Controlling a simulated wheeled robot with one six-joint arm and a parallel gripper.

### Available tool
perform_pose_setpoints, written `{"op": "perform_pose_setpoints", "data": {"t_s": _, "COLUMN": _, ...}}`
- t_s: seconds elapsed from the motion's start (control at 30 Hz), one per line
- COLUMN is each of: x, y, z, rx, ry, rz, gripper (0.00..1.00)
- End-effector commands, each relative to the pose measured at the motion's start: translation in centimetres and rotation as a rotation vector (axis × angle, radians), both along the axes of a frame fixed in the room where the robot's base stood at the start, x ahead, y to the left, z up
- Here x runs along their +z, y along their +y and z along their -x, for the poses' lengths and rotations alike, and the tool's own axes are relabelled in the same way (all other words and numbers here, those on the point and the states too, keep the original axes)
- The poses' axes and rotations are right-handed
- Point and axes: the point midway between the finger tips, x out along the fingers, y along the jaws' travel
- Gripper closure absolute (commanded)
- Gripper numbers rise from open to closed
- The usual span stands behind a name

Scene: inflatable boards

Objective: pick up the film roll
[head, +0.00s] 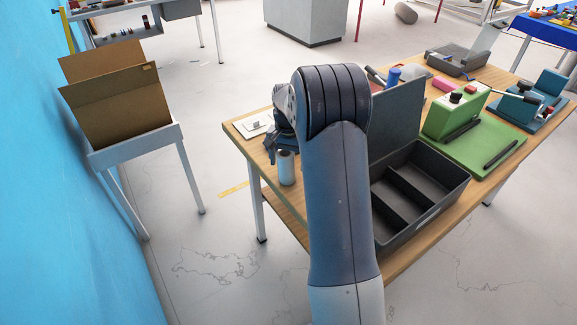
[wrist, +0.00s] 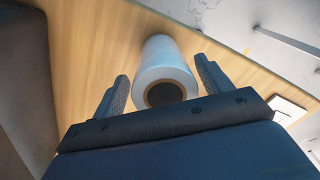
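The film roll (wrist: 160,55) is a pale, whitish cylinder with a dark hollow core. In the wrist view it lies between the two fingers of my gripper (wrist: 161,70), its cored end towards the camera. The fingers are spread, with a small gap showing on each side of the roll. In the head view the roll (head: 287,168) looks upright at the near left part of the wooden table (head: 404,262). My gripper (head: 272,146) is right beside its top, partly hidden by my arm.
A dark divided tool case (head: 425,205) with a raised lid stands right of my arm. A green box (head: 447,117) on a green mat (head: 490,150) is farther right. A small white card (head: 252,124) lies at the table's left corner. Brown panels (head: 118,105) stand on a grey stand at left.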

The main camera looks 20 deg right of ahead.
Motion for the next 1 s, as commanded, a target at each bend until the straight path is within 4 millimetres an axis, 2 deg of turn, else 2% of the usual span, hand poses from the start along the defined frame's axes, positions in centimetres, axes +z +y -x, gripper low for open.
{"op": "perform_pose_setpoints", "data": {"t_s": 0.3, "x": -0.09, "y": -0.16, "z": -0.07, "rx": -0.001, "ry": -0.007, "rz": 0.004, "gripper": 0.28}}
{"op": "perform_pose_setpoints", "data": {"t_s": 0.9, "x": 0.09, "y": -0.2, "z": -0.09, "rx": -0.001, "ry": -0.007, "rz": 0.006, "gripper": 0.77}}
{"op": "perform_pose_setpoints", "data": {"t_s": 1.0, "x": 0.14, "y": -0.21, "z": -0.12, "rx": 0.0, "ry": -0.008, "rz": 0.006, "gripper": 0.8}}
